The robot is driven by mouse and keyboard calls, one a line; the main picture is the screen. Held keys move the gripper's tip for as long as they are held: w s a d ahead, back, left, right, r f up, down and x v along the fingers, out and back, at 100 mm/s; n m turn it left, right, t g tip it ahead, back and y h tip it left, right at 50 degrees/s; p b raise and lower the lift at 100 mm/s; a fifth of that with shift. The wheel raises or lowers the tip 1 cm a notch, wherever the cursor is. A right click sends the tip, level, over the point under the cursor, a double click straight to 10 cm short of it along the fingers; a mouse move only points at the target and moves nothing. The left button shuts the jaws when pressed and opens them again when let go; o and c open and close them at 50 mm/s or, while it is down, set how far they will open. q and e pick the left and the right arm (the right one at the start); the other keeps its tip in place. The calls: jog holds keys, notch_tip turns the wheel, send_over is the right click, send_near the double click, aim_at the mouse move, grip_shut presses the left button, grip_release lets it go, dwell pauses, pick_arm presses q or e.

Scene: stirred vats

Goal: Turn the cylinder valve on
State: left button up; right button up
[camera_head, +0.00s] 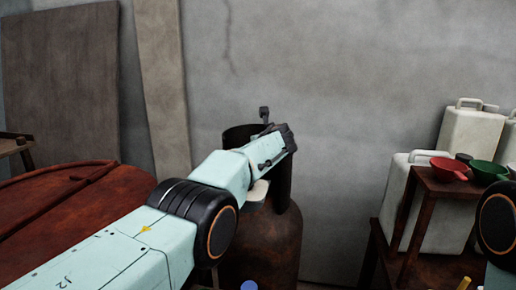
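A rusty brown gas cylinder (268,245) stands upright in the middle, in front of the grey wall. A dark collar (237,137) rises from its top. My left arm reaches in from the lower left, and my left gripper (278,137) is over the cylinder's top at the collar. The arm and gripper cover most of the collar's inside, so the valve is not clearly visible. The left fingers are too small and overlapped to tell whether they are open or shut. Part of my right arm shows at the right edge; its gripper is out of view.
A rusty round vat lid (75,215) is at the left. At the right, a brown wooden stand (440,184) bears a red bowl (449,169) and a green bowl (489,171). White jerrycans (467,135) stand behind. Boards (62,80) lean on the wall.

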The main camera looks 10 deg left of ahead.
pick_arm(q)
jog(key=o, duration=1.2)
jog(key=shift+s+r, duration=0.1)
jog(key=shift+s, duration=0.15)
jog(key=shift+w+f, duration=0.2)
